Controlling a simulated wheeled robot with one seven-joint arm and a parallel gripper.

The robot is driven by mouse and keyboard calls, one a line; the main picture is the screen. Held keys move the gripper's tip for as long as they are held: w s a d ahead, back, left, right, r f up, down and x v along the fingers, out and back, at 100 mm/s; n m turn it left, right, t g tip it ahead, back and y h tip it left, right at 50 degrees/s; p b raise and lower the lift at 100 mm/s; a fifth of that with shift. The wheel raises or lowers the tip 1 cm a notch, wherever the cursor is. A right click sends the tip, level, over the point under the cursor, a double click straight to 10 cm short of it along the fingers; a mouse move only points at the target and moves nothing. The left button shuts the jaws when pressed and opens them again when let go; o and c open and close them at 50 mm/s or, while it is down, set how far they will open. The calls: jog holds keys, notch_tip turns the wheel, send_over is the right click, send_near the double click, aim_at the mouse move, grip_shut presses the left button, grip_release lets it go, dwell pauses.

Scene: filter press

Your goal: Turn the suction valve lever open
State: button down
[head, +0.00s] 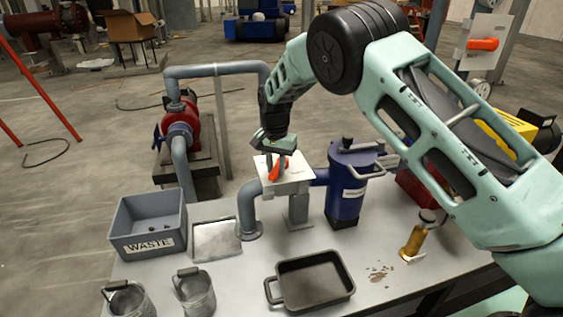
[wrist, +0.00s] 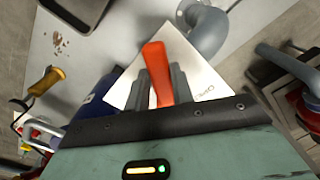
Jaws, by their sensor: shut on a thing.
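The suction valve lever (head: 276,172) is an orange-red handle on a white plate (head: 297,182) atop a post at the table's back edge. In the wrist view the lever (wrist: 155,62) stands between the dark fingers of my gripper (wrist: 160,88), against the white plate (wrist: 205,78) with partly readable lettering. My gripper (head: 277,153) reaches down from above and is shut on the lever. The fingers hide part of the lever. A grey pipe (head: 249,213) bends down beside the plate.
A blue filter housing (head: 346,188) stands close right of the plate. On the table are a grey WASTE bin (head: 147,226), a metal tray (head: 216,239), a black pan (head: 313,279), two metal buckets (head: 195,292) and a brass-coloured handled tool (head: 415,240). A red pump (head: 180,128) stands behind.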

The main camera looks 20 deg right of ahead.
jog(key=m, duration=0.2)
jog(key=w+a+m+p, duration=0.1)
jog(key=w+a+m, duration=0.1)
jog(key=m, duration=0.1)
jog(key=shift+w+r+m, duration=0.1)
jog(key=shift+w+m, duration=0.15)
jog(key=shift+m, duration=0.05)
jog(key=shift+w+a+m+p, duration=0.2)
jog(key=shift+w+m+p, duration=0.3)
jog(key=shift+m, duration=0.7)
jog(key=shift+w+a+m, duration=0.1)
jog(key=shift+w+m, duration=0.75)
jog(key=shift+m, duration=0.65)
jog(key=shift+w, duration=0.1)
jog(key=c, duration=1.2)
grip_release()
notch_tip(320, 180, up, 17)
jog(key=b, duration=0.1)
jog(key=shift+r+b, duration=0.2)
jog(key=shift+b, duration=0.1)
